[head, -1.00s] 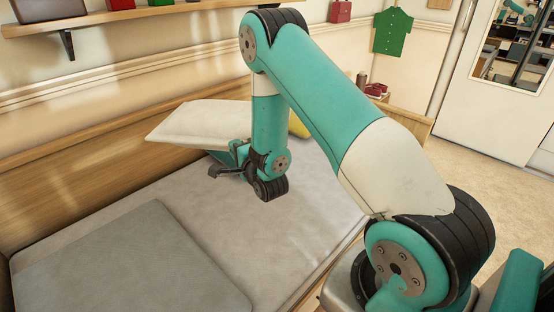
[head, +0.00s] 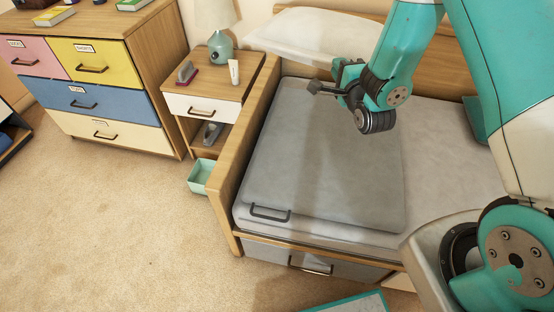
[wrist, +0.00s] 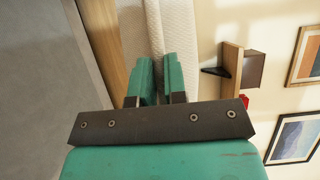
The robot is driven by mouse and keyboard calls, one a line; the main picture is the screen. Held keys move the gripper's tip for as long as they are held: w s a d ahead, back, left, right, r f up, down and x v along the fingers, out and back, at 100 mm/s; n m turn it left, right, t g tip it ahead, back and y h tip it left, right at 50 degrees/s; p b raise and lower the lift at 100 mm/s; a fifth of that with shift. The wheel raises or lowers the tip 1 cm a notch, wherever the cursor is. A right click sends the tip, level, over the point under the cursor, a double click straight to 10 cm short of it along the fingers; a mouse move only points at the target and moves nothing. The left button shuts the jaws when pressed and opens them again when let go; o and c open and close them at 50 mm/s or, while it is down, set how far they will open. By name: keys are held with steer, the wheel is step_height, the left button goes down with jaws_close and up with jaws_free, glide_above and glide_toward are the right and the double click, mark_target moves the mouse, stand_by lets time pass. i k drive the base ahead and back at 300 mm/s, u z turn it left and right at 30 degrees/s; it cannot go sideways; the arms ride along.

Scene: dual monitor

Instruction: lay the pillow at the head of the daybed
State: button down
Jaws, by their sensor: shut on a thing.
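The white pillow (head: 305,36) is held in the air over the far left part of the daybed (head: 445,150), near its back and its wooden left end. My gripper (head: 338,76) is shut on the pillow's near edge. In the wrist view the pillow (wrist: 180,28) runs up between and beyond my gripper's two teal fingers (wrist: 160,76). A flat grey pad (head: 325,150) lies on the left half of the daybed, below the pillow.
A nightstand (head: 232,85) with a teal lamp (head: 222,45) and small items stands beyond the daybed's left end (head: 236,165). A coloured dresser (head: 100,75) is further left. A small green bin (head: 200,177) sits on the floor. Carpet in front is clear.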

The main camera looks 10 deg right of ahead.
mark_target(345, 155)
steer(key=u, duration=1.75)
steer(key=k, duration=1.05)
steer(key=z, duration=1.95)
